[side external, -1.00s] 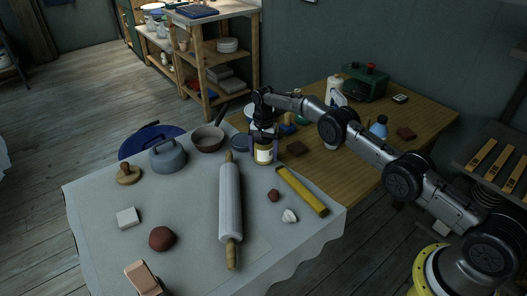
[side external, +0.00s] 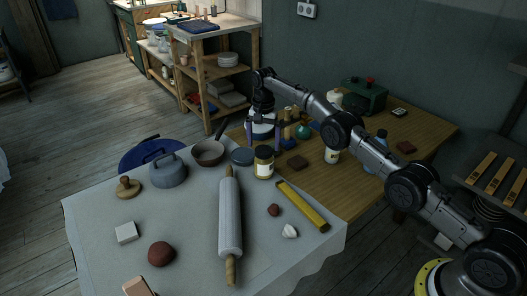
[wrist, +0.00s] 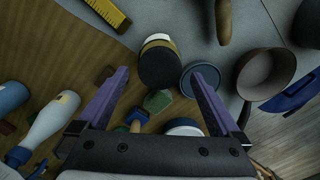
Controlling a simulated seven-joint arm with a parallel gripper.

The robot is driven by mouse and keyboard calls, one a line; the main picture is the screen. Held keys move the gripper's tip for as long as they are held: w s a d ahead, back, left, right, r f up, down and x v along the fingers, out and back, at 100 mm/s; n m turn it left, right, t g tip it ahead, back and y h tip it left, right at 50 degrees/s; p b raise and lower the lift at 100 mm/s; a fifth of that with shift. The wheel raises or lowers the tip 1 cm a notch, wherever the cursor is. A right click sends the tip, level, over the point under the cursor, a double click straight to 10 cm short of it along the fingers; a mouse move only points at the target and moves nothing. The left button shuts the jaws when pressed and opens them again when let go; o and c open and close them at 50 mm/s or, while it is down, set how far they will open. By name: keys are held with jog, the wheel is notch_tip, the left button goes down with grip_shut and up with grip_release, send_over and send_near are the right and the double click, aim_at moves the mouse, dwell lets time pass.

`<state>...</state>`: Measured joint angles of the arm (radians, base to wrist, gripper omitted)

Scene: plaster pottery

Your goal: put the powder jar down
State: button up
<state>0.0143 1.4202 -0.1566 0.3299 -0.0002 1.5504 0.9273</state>
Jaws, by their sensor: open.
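The powder jar (side external: 264,163), a clear jar with a pale label, yellowish contents and a dark lid, stands upright on the cloth-covered table (side external: 195,262) near its back edge. In the wrist view its dark lid (wrist: 160,68) shows ahead of my fingertips, roughly midway between them. My gripper (side external: 264,145) is open above and behind the jar, its purple fingers apart and empty. In the wrist view the open gripper (wrist: 160,76) has no visible contact with the jar.
A blue-grey round lid (side external: 242,156) lies just left of the jar, with a brown pan (side external: 207,153) beyond it. A rolling pin (side external: 230,215) and a yellow ruler (side external: 303,206) lie in front. Bottles and a green box (side external: 364,96) stand on the wooden table.

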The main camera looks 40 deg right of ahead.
jog(key=shift+r, duration=0.75)
jog(key=shift+r, duration=0.2)
jog(key=s+r+n+t, duration=0.1)
jog(key=s+r+n, duration=0.15)
jog(key=r, duration=1.15)
jog(key=s+r+n+t, duration=0.2)
jog(key=s+r+n, duration=0.1)
jog(key=s+r, duration=1)
jog(key=s+r+n, duration=0.1)
jog(key=s+r, duration=0.1)
jog(key=s, duration=0.9)
jog(key=s+f+n+t, duration=0.1)
jog(key=s+f, duration=0.3)
jog(key=s, duration=0.7)
jog(key=s+f+n+t, duration=0.1)
jog(key=s+f+n, duration=0.2)
jog(key=s, duration=0.9)
notch_tip(320, 180, down, 2)
jog(key=shift+a+f+t, duration=0.25)
jog(key=shift+a+t, duration=0.05)
jog(key=shift+a, duration=0.15)
